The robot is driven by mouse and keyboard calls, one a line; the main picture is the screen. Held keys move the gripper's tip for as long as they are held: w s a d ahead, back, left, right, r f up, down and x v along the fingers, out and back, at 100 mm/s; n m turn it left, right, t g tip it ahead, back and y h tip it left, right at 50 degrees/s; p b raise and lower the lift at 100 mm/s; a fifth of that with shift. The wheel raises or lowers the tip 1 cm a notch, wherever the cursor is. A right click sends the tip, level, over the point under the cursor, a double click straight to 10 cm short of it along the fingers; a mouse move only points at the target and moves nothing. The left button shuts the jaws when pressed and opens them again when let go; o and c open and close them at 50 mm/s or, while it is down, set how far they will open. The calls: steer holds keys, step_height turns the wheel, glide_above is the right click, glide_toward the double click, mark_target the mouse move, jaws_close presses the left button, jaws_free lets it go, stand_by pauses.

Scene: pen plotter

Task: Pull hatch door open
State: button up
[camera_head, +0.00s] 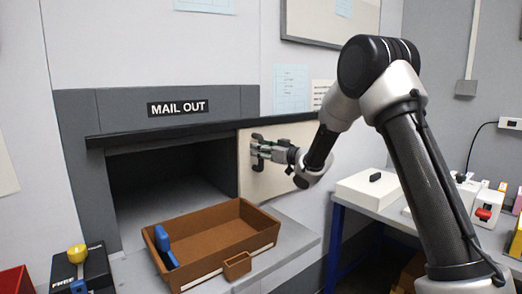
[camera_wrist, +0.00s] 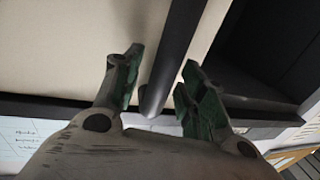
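The hatch door (camera_head: 276,184) is a cream panel to the right of the dark hatch opening (camera_head: 165,185), under a black rail. Most of the opening below the "MAIL OUT" sign (camera_head: 177,107) is uncovered. The dark bar handle (camera_head: 256,151) is on the door's left part and is partly hidden by my gripper (camera_head: 264,150). In the wrist view, the handle (camera_wrist: 178,60) runs between the two fingers of my gripper (camera_wrist: 160,88). The fingers are apart, with visible gaps beside the handle. The door's cream face (camera_wrist: 60,45) fills the upper left there.
A brown tray (camera_head: 205,213) with a blue object (camera_head: 164,246) stands on the grey ledge before the opening. A dark box with a yellow knob (camera_head: 77,253) is at the lower left. A table (camera_head: 395,213) with a white box (camera_head: 372,190) stands at right.

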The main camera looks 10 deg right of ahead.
steer(key=v, duration=1.2)
